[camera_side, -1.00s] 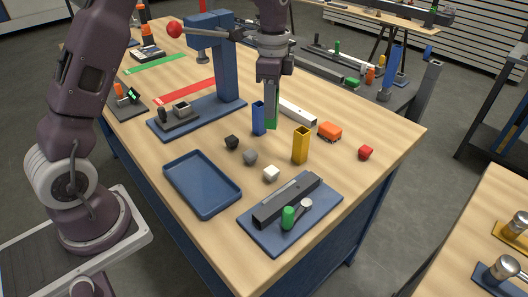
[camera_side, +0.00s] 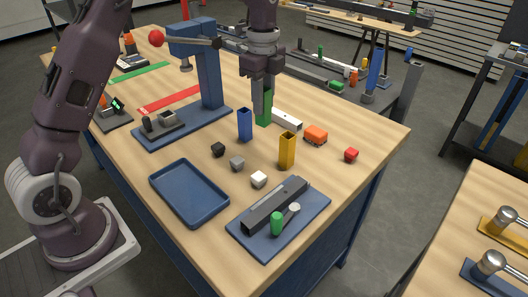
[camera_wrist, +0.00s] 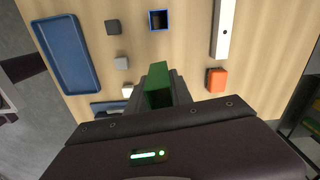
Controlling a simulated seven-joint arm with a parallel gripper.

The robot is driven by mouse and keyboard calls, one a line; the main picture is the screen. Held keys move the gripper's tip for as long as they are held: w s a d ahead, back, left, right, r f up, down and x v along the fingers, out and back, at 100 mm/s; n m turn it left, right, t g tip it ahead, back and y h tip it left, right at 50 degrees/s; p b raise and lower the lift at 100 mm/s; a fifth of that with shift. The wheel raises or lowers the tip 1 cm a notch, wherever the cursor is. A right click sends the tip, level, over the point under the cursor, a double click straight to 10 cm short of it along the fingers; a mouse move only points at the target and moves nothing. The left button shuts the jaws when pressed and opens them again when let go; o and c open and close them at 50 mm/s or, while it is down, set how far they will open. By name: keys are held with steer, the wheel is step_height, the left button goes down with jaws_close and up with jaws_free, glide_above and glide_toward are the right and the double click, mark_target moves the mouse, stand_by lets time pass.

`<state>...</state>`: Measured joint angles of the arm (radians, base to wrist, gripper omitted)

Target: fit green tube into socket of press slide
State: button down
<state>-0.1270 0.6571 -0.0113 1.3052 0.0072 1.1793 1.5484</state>
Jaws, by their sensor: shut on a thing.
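My gripper (camera_side: 262,108) is shut on the green tube (camera_side: 266,112), which is upright behind the blue tube. Whether its lower end touches the table cannot be told. In the wrist view the green tube (camera_wrist: 158,78) shows between the fingers, partly hidden by the hand. The blue press (camera_side: 208,82) stands at the back left of the table. On its base is a small grey block with a socket (camera_side: 168,118), apparently the press slide, beside a black knob. The socket is apart from the tube, to its left.
A blue tube (camera_side: 245,124), yellow tube (camera_side: 287,151), white bar (camera_side: 286,119) and orange block (camera_side: 316,134) stand close to my gripper. Small cubes lie in front. A blue tray (camera_side: 188,193) and a blue plate with a dark rail (camera_side: 275,207) occupy the front.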

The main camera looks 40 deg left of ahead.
steer(key=shift+w+r+m, duration=0.15)
steer(key=shift+w+m, duration=0.15)
steer(key=shift+m, duration=0.5)
step_height(320, 180, down, 10)
steer(key=shift+r, duration=0.2)
steer(key=shift+f, duration=0.25)
steer(key=c, duration=1.1)
jaws_free()
